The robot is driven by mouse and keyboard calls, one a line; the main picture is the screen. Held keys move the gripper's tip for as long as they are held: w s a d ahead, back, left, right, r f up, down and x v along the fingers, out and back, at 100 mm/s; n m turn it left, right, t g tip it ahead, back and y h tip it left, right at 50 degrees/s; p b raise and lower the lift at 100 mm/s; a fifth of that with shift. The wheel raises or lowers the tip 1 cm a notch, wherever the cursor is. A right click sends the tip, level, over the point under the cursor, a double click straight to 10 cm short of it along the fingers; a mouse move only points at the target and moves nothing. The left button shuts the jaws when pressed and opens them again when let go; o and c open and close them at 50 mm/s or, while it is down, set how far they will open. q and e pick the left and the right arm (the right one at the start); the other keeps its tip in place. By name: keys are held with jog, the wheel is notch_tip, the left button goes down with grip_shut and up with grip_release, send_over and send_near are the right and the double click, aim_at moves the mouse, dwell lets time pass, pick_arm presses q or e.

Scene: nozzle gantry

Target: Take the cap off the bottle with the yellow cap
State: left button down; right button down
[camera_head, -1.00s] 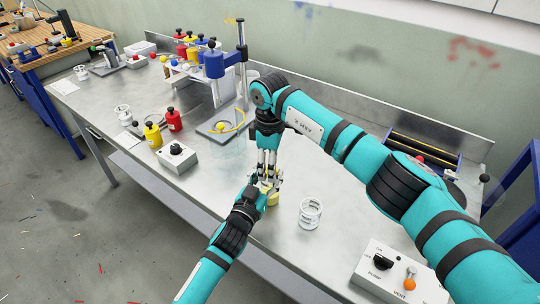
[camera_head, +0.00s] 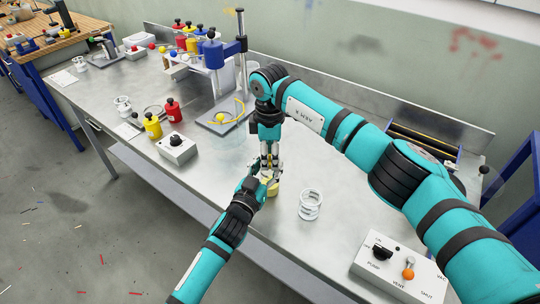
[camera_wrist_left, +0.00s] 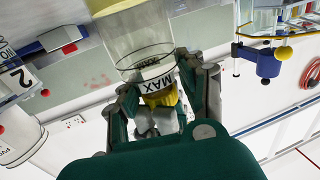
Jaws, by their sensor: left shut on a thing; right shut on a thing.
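My left gripper (camera_head: 262,183) and my right gripper (camera_head: 270,165) meet over the bench. The right one points down from above; the left one comes in from below in the picture. A yellow part (camera_head: 272,189) shows at their fingertips. In the left wrist view, the left fingers flank a clear vessel (camera_wrist_left: 135,40) with a MAX label, apparently the bottle. The ribbed yellow cap (camera_wrist_left: 162,98) is against its labelled end. Pale grey fingertips (camera_wrist_left: 155,120), apparently of my right gripper, touch the cap. Both grippers look shut. The fingers hide much of the bottle, and whether the cap is loose cannot be told.
A clear beaker with white bands (camera_head: 311,204) stands close on the right. A control box (camera_head: 402,268) is at the front right. A grey box (camera_head: 176,149), a yellow bottle (camera_head: 152,126) and a red bottle (camera_head: 171,110) stand left. A blue gantry (camera_head: 213,55) is behind.

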jog(key=shift+n, duration=0.4)
jog(key=c, duration=0.9)
grip_release()
jog(key=shift+c, duration=0.2)
jog(key=shift+r, duration=2.35)
jog(key=shift+c, duration=0.3)
notch_tip(320, 180, up, 3)
jog(key=m, duration=0.3)
jog(key=shift+f, duration=3.85)
